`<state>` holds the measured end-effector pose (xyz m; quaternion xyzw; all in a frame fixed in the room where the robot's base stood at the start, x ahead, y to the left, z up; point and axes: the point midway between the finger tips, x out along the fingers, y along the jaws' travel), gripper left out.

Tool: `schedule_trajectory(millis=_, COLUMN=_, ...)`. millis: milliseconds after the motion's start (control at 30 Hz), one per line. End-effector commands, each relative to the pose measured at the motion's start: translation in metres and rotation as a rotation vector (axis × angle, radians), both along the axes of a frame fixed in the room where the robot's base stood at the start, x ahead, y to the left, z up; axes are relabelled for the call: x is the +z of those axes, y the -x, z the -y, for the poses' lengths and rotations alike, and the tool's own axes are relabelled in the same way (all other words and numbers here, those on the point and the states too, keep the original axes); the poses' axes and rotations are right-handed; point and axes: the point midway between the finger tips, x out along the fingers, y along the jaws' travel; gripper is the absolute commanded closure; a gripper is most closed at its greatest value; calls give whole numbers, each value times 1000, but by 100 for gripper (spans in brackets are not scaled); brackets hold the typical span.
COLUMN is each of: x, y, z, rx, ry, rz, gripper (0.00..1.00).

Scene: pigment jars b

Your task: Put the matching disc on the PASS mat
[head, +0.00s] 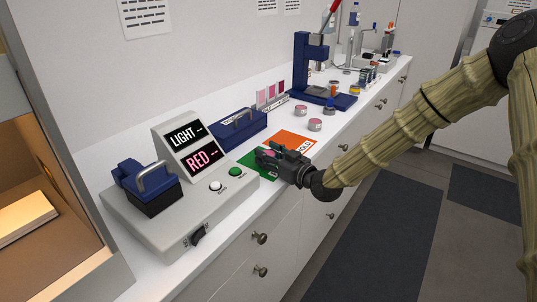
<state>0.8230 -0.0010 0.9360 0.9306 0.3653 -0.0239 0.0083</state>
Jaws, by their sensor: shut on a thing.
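My gripper (264,157) reaches in from the right, low over the green mat (246,160) on the white counter. It is shut on a small pink-topped disc (269,153), mostly hidden by the fingers. I cannot tell whether the disc touches the mat. No lettering on the green mat is readable here.
A grey meter (207,200) with displays reading "LIGHT --" and "RED --" stands at the front left, close to the green mat. Behind are a blue box with a handle (240,131), pink sample panels (271,95) and a blue press (304,65). Several jars crowd the far counter.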

Motion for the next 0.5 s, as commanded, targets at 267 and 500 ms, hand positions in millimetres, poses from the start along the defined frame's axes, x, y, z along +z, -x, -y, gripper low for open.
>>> schedule_trajectory(millis=267, x=-1, y=0, z=0, rx=1, ry=0, rz=1, gripper=83)
schedule_trajectory(millis=500, x=-3, y=0, z=0, rx=1, ry=1, rz=1, gripper=36)
